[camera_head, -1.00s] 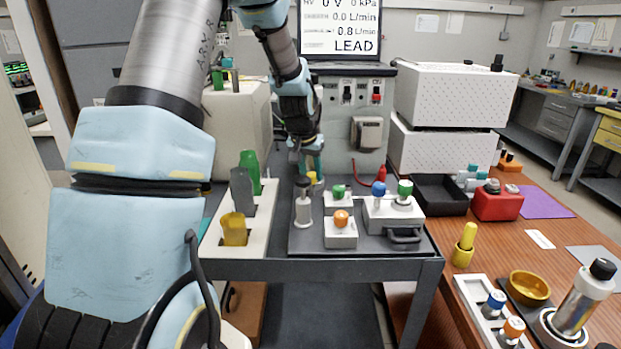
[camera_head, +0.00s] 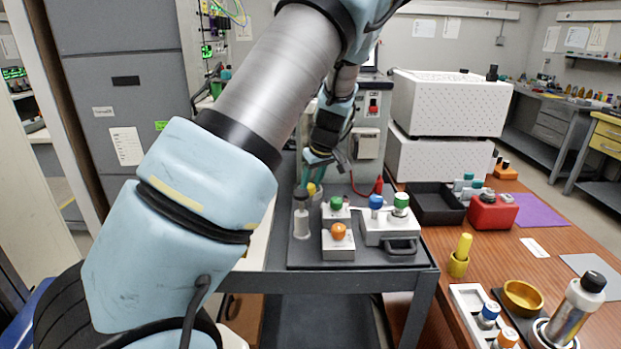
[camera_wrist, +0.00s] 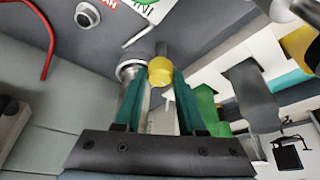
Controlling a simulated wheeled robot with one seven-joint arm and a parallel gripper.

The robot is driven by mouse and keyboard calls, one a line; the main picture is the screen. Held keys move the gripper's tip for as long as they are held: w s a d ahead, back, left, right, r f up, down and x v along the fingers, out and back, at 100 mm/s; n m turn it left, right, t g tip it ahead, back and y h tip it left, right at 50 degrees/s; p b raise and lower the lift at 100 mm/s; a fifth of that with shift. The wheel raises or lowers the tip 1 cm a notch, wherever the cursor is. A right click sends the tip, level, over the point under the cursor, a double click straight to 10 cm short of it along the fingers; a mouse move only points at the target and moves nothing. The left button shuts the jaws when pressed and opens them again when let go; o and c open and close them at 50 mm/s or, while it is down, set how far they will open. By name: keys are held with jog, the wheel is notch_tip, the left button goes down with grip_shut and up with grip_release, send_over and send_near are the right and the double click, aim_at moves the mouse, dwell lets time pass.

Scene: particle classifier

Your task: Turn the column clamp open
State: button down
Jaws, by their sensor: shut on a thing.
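The yellow knob (camera_head: 311,188), which I take to be the column clamp, is at the back of the dark tray on the cart. In the wrist view the yellow knob (camera_wrist: 161,70) sits between the teal fingertips of my gripper (camera_wrist: 165,80), which is shut on it. A grey metal cylinder (camera_wrist: 131,70) is just left of the knob there, partly behind a finger. In the head view my gripper (camera_head: 312,172) reaches down to the knob from behind, and the exact contact is too small to tell.
A grey post with a dark top (camera_head: 301,215) stands in front of the knob. An orange-knobbed block (camera_head: 338,246) and a grey box with blue and green knobs (camera_head: 388,230) are to the right. My arm covers the left side.

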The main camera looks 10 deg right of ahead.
jog(key=shift+d+n+y+p, duration=0.1)
jog(key=shift+n+y+p, duration=0.4)
jog(key=shift+n, duration=0.7)
jog(key=shift+g, duration=0.3)
jog(key=shift+c, duration=2.4)
grip_release()
jog(key=b+v, duration=0.2)
jog(key=v, duration=0.8)
jog(key=shift+r, duration=0.35)
jog(key=shift+s, duration=0.1)
